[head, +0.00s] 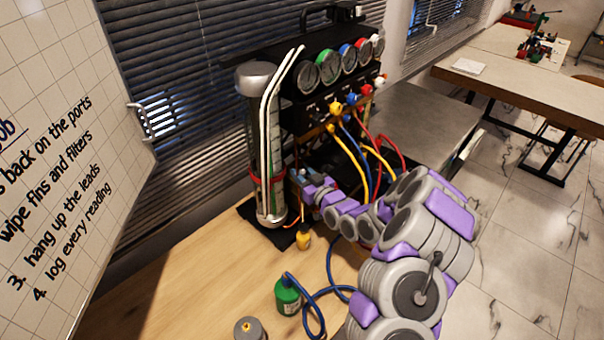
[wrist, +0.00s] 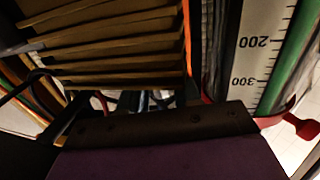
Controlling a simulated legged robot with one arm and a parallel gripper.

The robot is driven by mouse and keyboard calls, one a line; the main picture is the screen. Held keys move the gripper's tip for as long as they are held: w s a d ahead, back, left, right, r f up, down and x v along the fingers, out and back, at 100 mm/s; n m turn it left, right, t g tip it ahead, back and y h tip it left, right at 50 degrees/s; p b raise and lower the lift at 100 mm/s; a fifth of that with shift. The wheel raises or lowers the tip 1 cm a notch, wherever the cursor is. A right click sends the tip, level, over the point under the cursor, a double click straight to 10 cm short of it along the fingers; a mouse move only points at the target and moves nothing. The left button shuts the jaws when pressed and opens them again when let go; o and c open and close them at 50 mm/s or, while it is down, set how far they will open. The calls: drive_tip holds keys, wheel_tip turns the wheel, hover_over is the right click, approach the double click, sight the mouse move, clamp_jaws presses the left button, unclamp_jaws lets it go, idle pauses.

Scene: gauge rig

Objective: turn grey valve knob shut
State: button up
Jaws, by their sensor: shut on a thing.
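My gripper (head: 299,180) reaches to the rig just right of the lower part of the tall clear cylinder (head: 252,125). Its jaws are shut on a small part there, which seems to be the grey valve knob. The jaws hide this part, so its angle cannot be told. In the wrist view, the dark gripper body fills the bottom, and the fingertips are hard to make out. The cylinder's white scale (wrist: 260,60), marked 200 and 300, stands close on the right.
A red clamp (wrist: 305,127) sits beside the scale. Brown fins (wrist: 110,50) fill the wrist view's upper left. Gauges (head: 329,67) and coloured leads (head: 362,150) are above and right of my gripper. A green bottle (head: 288,296) and a grey canister (head: 249,329) stand on the wooden bench (head: 190,275).

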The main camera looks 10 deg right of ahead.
drive_tip(key=shift+r+m+t+h+p, duration=0.2)
drive_tip(key=shift+m+t+h+p, duration=0.25)
drive_tip(key=shift+m+h, duration=0.9)
drive_tip(key=shift+f+h, duration=0.1)
drive_tip(key=shift+h, duration=0.75)
drive_tip(key=o, duration=0.9)
drive_tip(key=shift+f, duration=0.1)
